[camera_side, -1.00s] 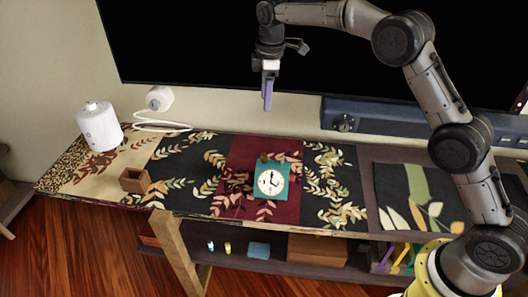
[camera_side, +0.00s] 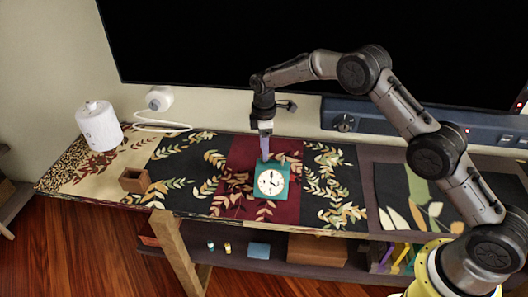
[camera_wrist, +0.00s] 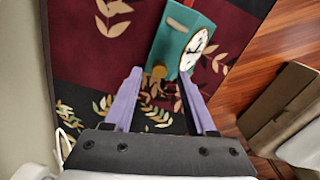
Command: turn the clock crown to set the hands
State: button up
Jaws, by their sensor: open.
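The teal clock (camera_side: 272,181) with a white round face stands on the dark red part of the patterned runner. In the wrist view the clock (camera_wrist: 183,38) is ahead of the fingers, its face (camera_wrist: 194,49) turned to the right. A round brass-coloured crown (camera_wrist: 159,71) is on the clock's near side, between the lines of the two fingers. My gripper (camera_side: 265,158) points down just above the clock's back edge in the side view. In the wrist view my gripper (camera_wrist: 160,82) has its purple fingers spread apart, with nothing held between them. I cannot tell whether a finger touches the clock.
A small brown open box (camera_side: 134,180) and a white cylinder (camera_side: 99,126) stand to the left on the table. A dark screen (camera_side: 210,40) and a blue-grey bar (camera_side: 400,125) are behind. The runner around the clock is mostly clear.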

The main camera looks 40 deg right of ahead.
jog(key=shift+f, duration=1.05)
grip_shut()
